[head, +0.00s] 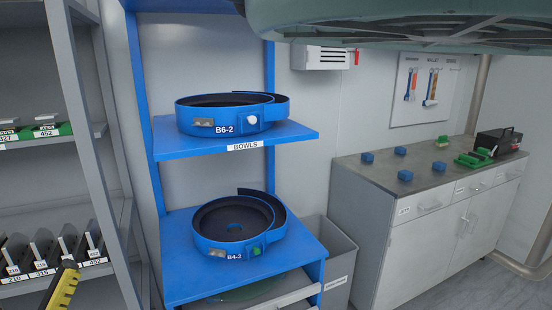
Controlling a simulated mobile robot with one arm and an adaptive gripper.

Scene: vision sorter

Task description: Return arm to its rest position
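My gripper and its fingers do not show in the head view. A large grey-green rounded thing (400,22) fills the top right edge, close to the camera and cut off by the frame. I cannot tell whether it is part of my own body or something else.
A blue shelf rack (300,133) holds bowl B6-2 (215,120) above bowl B4-2 (222,240). A grey bin (338,265) stands beside it. The right cabinet (385,185) bears several blue blocks (405,175) and a dark case (497,141). A grey rack (95,160) stands left.

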